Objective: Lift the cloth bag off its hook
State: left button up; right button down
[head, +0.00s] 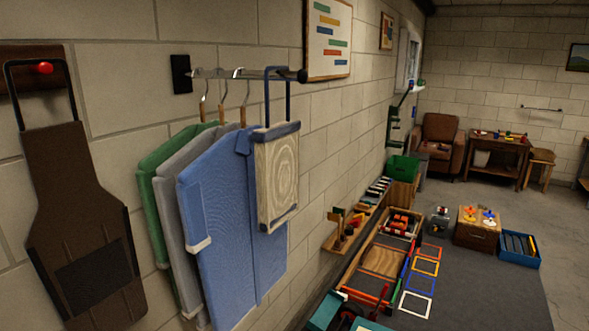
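A beige bag with blue edges and a pale ringed pattern (277,178) hangs upright by a tall dark blue strap (288,95) near the outer end of a metal wall rail (235,74). It looks like the cloth bag. The strap loops over the rail just inside its dark end knob (302,76). The bag hangs in front of a blue garment (215,205) and partly covers it. Whether they touch is unclear. Neither of my grippers is in view.
Grey (175,225) and green (160,160) garments hang on hangers left of the blue one. A brown apron (80,210) hangs from a red-tipped peg (45,68) at far left. A small wall shelf (345,238) sits beyond the bag. A dark floor mat (480,290) holds trays and coloured frames.

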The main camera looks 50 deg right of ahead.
aim_at(277, 146)
jog(key=z, duration=1.5)
jog(key=i+l+u, duration=0.15)
jog(key=l+u, duration=0.15)
jog(key=u, duration=0.2)
jog(key=i+l+u, duration=0.1)
jog(key=l+u, duration=0.2)
jog(key=u, duration=0.2)
jog(key=l+u, duration=0.35)
jog(key=u, duration=0.15)
